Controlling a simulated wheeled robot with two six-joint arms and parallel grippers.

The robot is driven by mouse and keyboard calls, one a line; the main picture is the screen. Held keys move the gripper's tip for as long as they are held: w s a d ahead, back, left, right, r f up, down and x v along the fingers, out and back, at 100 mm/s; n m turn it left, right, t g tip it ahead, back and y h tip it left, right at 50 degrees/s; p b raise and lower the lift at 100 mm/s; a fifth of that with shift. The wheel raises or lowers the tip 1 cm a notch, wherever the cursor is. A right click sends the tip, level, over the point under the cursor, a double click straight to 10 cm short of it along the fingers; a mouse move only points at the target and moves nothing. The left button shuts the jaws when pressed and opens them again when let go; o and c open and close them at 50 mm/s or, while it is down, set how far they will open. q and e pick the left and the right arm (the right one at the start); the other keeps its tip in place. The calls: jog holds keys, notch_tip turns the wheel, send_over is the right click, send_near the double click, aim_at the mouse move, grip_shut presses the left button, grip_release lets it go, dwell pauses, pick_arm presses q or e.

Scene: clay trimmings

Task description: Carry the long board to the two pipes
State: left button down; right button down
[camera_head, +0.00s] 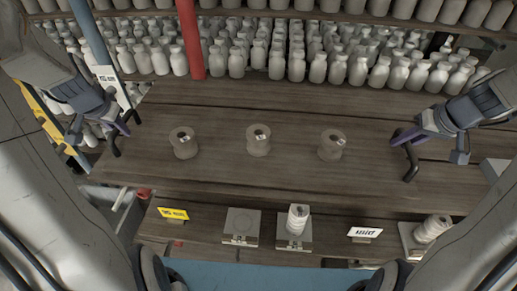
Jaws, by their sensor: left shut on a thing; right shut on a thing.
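The long board (220,158) is dark wood and lies across the middle of the head view, with three round clay-coloured spools, at left (185,144), centre (258,140) and right (331,146), standing upright on it. Its outline is hard to tell from the similar planks around it. My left gripper (122,134) is shut on its left end. My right gripper (404,155) is shut on its right end. The two pipes are a blue one (90,32) at upper left and a red one (189,40) to its right; both rise out of view.
Shelves of pale bottles (315,70) fill the back. In front, a lower wooden ledge carries grey scales (240,240), pale stacked pieces (298,217), a yellow card (173,213) and a white card (365,232). A grey block (496,170) sits at far right.

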pick_arm(q)
jog(key=shift+r, duration=0.2)
pick_arm(e)
jog(key=shift+r, duration=0.15)
